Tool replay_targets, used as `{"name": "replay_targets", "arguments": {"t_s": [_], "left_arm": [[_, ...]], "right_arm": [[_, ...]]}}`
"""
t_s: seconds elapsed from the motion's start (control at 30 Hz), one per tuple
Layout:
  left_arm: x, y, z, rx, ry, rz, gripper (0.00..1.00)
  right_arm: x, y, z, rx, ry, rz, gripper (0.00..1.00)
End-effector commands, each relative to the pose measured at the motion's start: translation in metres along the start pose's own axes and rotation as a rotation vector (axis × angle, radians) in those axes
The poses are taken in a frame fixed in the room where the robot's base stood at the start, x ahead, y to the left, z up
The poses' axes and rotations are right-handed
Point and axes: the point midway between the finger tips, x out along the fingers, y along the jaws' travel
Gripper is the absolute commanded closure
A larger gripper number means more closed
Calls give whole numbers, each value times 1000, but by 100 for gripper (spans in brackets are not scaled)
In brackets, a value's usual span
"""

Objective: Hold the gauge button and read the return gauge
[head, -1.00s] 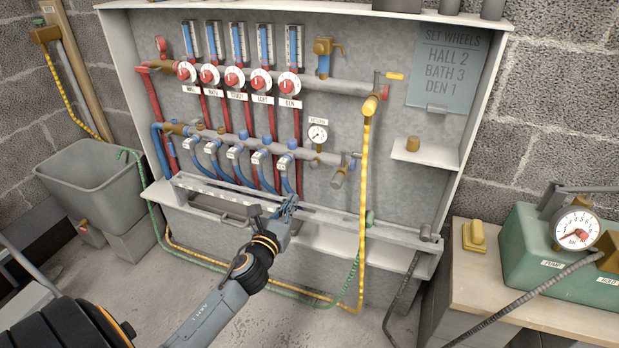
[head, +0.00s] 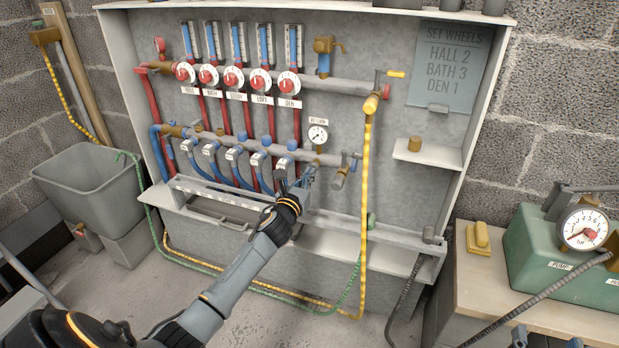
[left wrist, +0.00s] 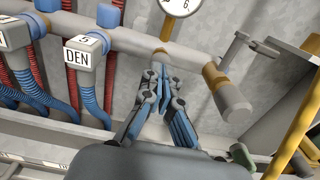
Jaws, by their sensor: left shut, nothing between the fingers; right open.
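The return gauge (head: 318,135) is a small round white dial on the manifold's lower pipe, under a "RETURN" label. Its lower rim (left wrist: 178,5) shows at the top of the left wrist view, above a brass stem (left wrist: 168,28). My left gripper (head: 308,174) is shut and empty, its tips just below the gauge. In the left wrist view the closed fingertips (left wrist: 162,62) are at the pipe below the stem. They cover the spot where a button might be, so I cannot tell whether they touch one. My right gripper (head: 547,341) shows only its separated fingertips at the bottom edge.
Blue hoses and a "DEN" actuator (left wrist: 84,48) are left of the left gripper. A capped grey valve stub (left wrist: 228,94) and a yellow hose (head: 364,210) are to its right. A green pump (head: 540,260) with a larger gauge (head: 584,229) stands on the right bench.

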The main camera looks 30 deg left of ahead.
Motion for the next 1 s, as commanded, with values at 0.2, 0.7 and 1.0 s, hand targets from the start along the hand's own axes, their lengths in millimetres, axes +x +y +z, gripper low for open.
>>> {"name": "replay_targets", "arguments": {"t_s": [0.2, 0.7, 1.0], "left_arm": [[10, 0, 0, 0, 0, 0, 100], [26, 0, 0, 3, -1, 0, 100], [30, 1, 2, 1, -2, 1, 100]], "right_arm": [[1, -2, -14, 2, 83, -4, 39], [0, -4, -27, 4, 158, -8, 39], [0, -4, -32, 5, 181, -9, 39]]}}
